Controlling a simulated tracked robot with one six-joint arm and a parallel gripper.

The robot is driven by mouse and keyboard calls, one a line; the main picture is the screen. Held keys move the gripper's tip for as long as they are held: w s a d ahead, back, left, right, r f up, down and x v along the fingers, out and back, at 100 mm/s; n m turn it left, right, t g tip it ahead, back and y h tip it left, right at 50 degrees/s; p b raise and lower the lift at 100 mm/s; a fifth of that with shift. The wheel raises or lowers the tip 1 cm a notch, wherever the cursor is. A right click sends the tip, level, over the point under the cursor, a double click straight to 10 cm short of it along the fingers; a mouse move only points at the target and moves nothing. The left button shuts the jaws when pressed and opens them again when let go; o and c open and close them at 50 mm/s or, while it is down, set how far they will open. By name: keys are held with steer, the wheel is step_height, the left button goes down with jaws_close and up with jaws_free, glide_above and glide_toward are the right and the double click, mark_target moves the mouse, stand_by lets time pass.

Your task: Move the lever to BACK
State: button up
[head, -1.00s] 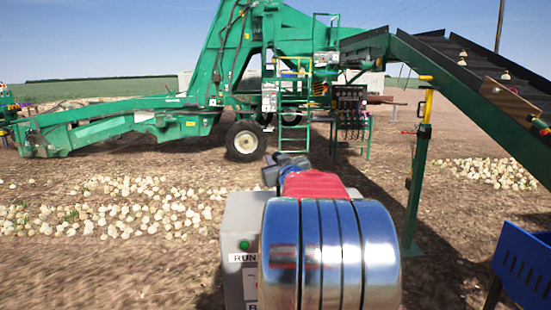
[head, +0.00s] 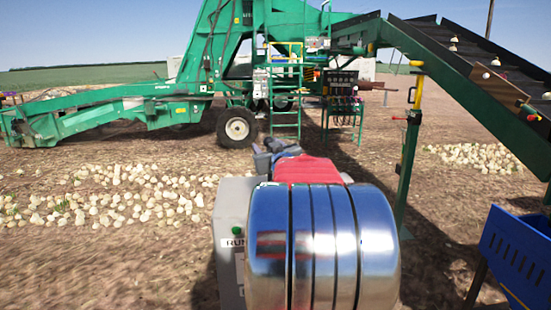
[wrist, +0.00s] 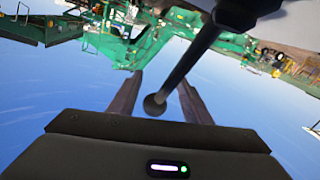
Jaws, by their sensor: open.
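The lever (wrist: 190,68) shows in the wrist view as a dark rod ending in a round black knob (wrist: 154,104). It comes out of a dark base against a pale grey surface at the top. My gripper (wrist: 161,80) is open, with one finger on each side of the knob in the picture. I cannot tell whether either finger touches it. In the head view my gripper (head: 264,157) is small and partly hidden by my arm. A grey control box (head: 229,204) with a green button and a RUN label stands left of my arm. No lever shows on it there.
A green onion elevator (head: 95,112) stands behind, with a ladder (head: 286,95) and a bank of controls (head: 341,92). A conveyor (head: 455,75) slopes down at right above a blue bin (head: 515,255). Onions (head: 120,195) lie on the ground at left.

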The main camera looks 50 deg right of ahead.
steer(key=v, duration=1.2)
steer(key=shift+w+a, duration=0.1)
steer(key=shift+w, duration=0.05)
stand_by(0.3)
